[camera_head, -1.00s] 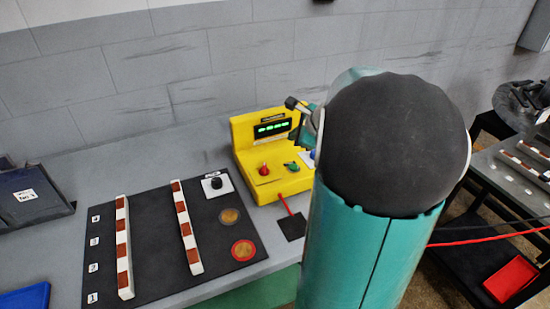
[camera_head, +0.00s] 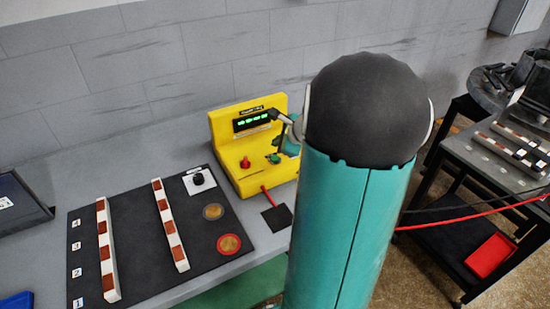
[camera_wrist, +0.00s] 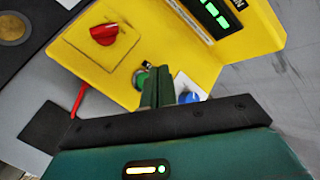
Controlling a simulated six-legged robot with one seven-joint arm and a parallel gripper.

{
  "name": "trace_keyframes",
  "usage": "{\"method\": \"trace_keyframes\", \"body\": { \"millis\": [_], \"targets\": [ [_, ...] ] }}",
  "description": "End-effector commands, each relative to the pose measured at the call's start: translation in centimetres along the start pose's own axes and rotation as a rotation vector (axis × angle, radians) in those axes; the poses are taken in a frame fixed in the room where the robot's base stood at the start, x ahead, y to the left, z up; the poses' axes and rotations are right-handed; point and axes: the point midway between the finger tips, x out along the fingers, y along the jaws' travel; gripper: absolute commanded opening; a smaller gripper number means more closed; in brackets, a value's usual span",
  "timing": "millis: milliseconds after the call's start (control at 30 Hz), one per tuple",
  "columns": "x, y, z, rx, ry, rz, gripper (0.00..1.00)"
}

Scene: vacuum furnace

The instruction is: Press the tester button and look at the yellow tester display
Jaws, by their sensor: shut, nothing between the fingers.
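The yellow tester (camera_head: 255,184) stands on the bench against the wall. Its display (camera_head: 252,120) is lit with green characters, too small to read surely; it also shows cut off at the top of the wrist view (camera_wrist: 212,12). A red knob (camera_head: 245,162), a green control (camera_wrist: 139,80) and a blue knob (camera_wrist: 190,96) sit on its panel. My gripper (camera_wrist: 157,76) is shut and empty, its fingertips low over the panel beside the green control, between it and the blue knob. The fingers partly cover the green control, and I cannot tell whether they touch it.
A black mat (camera_head: 135,215) with two striped bars (camera_head: 107,250) (camera_head: 170,225) lies left of the tester. A red probe (camera_head: 268,196) lies in front of it by a small black pad (camera_head: 277,219). A cart (camera_head: 470,160) with a red tray (camera_head: 490,256) stands right.

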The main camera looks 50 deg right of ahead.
Motion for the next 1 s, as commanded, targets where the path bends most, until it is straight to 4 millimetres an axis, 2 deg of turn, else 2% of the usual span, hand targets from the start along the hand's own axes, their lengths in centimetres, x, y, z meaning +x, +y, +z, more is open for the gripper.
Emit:
{"method": "trace_keyframes", "body": {
  "millis": [100, 300, 1000],
  "targets": [
    [1.2, 0.8, -0.7, 0.003, -0.001, 0.002, 0.00],
    [2.1, 1.5, -1.4, 0.000, -0.001, 0.001, 0.00],
    [2.2, 1.6, -1.5, -0.001, 0.000, 0.000, 0.00]
  ]
}}
